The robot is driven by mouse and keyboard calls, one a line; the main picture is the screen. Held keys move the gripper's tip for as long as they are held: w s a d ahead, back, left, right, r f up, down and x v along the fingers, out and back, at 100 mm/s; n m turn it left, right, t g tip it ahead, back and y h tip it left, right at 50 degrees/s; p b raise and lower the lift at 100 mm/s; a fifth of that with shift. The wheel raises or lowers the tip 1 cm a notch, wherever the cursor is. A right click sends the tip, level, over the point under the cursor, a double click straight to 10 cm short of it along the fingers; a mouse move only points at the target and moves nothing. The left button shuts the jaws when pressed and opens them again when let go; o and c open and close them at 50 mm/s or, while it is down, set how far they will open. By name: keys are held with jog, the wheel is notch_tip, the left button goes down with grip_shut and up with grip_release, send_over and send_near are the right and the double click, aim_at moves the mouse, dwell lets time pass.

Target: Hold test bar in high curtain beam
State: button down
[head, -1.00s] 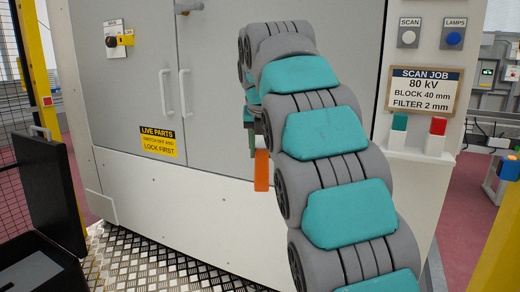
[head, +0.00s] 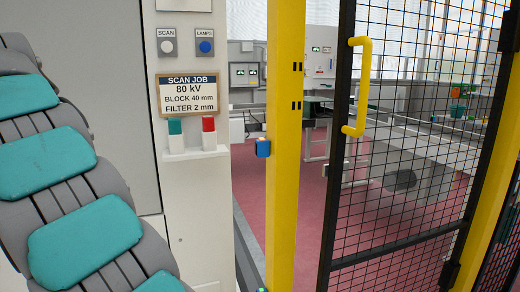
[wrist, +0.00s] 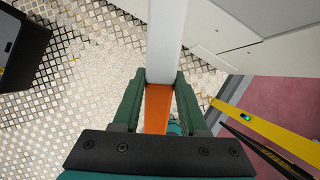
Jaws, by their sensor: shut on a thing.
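My gripper (wrist: 160,80) shows only in the wrist view, shut on the test bar. The bar has an orange end (wrist: 156,108) between the fingers and a pale grey length (wrist: 166,40) reaching away beyond the fingertips. In the head view the gripper and bar are out of frame; only my arm shows at left. A yellow post (head: 285,150) stands right of the cabinet, with two pairs of black slots, one above the other, on its upper part. No beam is visible. The post also shows in the wrist view (wrist: 275,135), right of the gripper and apart from the bar.
A black mesh gate (head: 415,130) with a yellow handle stands right of the post. The grey cabinet (head: 120,50) with scan sign (head: 190,93) is at left. Red floor (head: 310,190) lies open beyond the post. A black case (wrist: 22,50) lies on the checkered plate floor.

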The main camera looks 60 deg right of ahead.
jog(key=s+a+b, duration=0.2)
jog(key=s+a, duration=0.5)
jog(key=s, duration=0.2)
jog(key=shift+s+a+b, duration=0.2)
jog(key=shift+s+b, duration=0.05)
jog(key=shift+b, duration=0.15)
dwell(0.7)
